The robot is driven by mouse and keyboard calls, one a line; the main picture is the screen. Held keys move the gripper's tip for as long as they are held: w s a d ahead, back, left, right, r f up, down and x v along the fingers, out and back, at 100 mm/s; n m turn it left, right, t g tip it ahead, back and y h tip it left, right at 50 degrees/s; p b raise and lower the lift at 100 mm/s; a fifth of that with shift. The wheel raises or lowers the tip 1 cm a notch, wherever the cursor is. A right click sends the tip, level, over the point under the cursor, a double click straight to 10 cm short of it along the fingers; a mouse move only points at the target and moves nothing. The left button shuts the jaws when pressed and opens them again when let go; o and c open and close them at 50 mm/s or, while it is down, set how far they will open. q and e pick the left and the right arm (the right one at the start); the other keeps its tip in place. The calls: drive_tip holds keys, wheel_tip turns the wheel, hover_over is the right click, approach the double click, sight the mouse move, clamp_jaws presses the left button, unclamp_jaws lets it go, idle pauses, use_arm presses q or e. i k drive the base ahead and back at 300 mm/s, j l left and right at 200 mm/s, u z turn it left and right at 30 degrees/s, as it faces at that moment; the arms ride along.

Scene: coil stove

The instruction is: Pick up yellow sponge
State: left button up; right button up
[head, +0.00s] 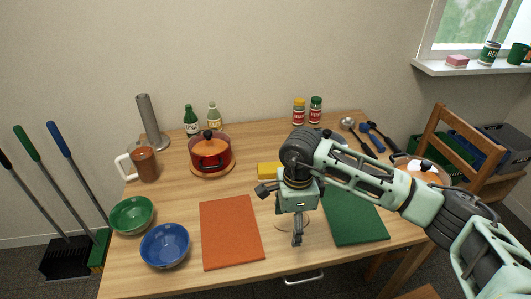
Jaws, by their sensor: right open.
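The yellow sponge (268,170) lies on the wooden table, behind my right gripper and right of the red pot. Its right end is hidden behind my right arm. My right gripper (279,214) is open and appears empty, in front of the sponge and apart from it in the picture. One finger points left and the other points down toward the table's front. My left gripper is not in view.
A red pot (210,153) stands left of the sponge. An orange mat (232,232) and a green mat (352,216) flank the gripper. Green (131,214) and blue (165,245) bowls stand front left. Bottles and jars line the back. A chair (470,150) stands right.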

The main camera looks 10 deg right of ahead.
sight(267, 171)
drive_tip(key=i, duration=0.95)
